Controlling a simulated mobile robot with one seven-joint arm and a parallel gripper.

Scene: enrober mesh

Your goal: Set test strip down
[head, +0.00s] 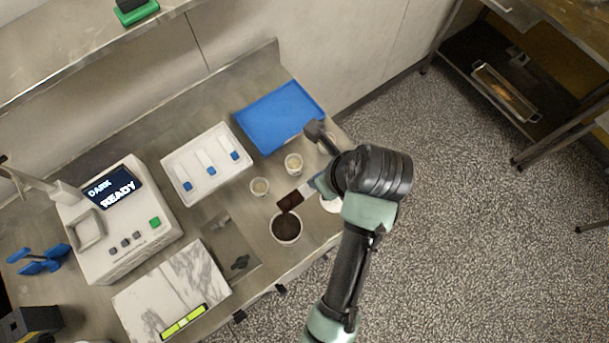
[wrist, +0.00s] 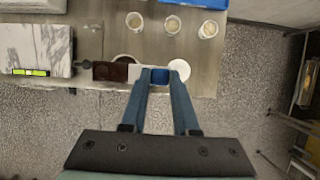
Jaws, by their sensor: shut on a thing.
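My gripper (head: 318,185) is shut on the blue end of a test strip (head: 291,201). The strip's free half is coated dark brown, with a white band between the coating and the blue end. In the wrist view my gripper (wrist: 160,76) holds the strip (wrist: 112,71) pointing left. The strip is over or beside a white cup (head: 286,240) of dark brown liquid. A dark trail shows between the coated end and the cup; I cannot tell whether they touch. A white tray (head: 238,134) to the left holds three blue-ended white strips.
Small cups (head: 259,187) (head: 293,163) stand behind the strip. A white round item (wrist: 180,68) lies right of my gripper. A blue tray (head: 280,115) lies at the back. A machine (head: 120,225) reading "DARK READY" and a marble slab (head: 170,290) stand left.

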